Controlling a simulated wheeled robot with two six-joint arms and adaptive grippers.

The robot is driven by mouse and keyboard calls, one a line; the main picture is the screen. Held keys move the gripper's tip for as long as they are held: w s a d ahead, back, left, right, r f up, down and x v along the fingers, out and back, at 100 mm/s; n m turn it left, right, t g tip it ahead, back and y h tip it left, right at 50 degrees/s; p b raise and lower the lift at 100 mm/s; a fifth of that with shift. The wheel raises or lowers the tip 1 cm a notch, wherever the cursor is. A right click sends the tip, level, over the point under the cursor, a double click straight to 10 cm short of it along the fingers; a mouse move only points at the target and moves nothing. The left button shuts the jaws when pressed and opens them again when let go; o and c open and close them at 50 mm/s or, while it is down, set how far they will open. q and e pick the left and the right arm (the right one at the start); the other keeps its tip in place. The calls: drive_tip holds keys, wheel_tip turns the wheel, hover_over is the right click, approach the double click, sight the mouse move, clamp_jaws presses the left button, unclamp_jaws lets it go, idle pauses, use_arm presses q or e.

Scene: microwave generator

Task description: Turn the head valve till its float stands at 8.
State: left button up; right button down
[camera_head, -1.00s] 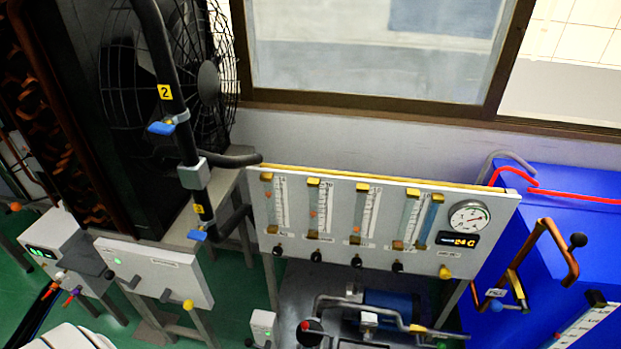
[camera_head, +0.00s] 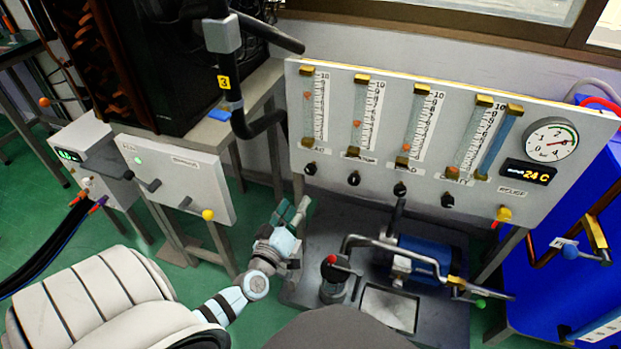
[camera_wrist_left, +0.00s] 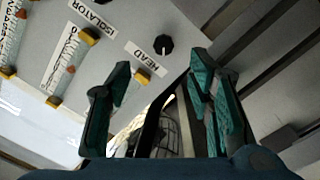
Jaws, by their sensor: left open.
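The head valve is a black knob (camera_head: 310,168) at the lower left of the white panel (camera_head: 400,172). In the left wrist view the knob (camera_wrist_left: 163,44) shows beside the label HEAD. Its flow tube (camera_head: 307,110) is the leftmost one; an orange float (camera_head: 307,95) stands in its upper part, but I cannot read the exact number. My left gripper (camera_head: 291,212) is open and empty, below the knob and apart from it. In the left wrist view the knob lies beyond the open fingers (camera_wrist_left: 163,90). My right gripper is not in view.
More black knobs (camera_head: 354,178) run along the panel to the right, under similar tubes. A yellow relief knob (camera_head: 504,214) is at the far right. Below stands a blue pump (camera_head: 420,258) with pipes. A white control box (camera_head: 185,185) stands at left.

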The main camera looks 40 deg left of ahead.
use_arm(q)
drive_tip(key=b, duration=0.2)
approach(308, 171)
drive_tip(key=w, duration=0.3)
drive_tip(key=shift+n+y, duration=0.3)
drive_tip(key=b+x, duration=0.1)
drive_tip(key=x, duration=0.2)
drive_tip(key=b+x, duration=0.1)
drive_tip(key=x, duration=0.3)
drive_tip(key=shift+a+f, duration=0.2)
drive_tip(key=shift+a, duration=0.1)
drive_tip(key=shift+w+a+r, duration=0.1)
drive_tip(key=shift+w, duration=0.3)
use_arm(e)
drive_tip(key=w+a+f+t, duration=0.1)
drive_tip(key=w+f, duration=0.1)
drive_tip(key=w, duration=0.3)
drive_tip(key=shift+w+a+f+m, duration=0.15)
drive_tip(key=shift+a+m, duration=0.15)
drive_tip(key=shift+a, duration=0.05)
use_arm(q)
clamp_jaws()
drive_tip(key=shift+n, duration=0.7)
unclamp_jaws()
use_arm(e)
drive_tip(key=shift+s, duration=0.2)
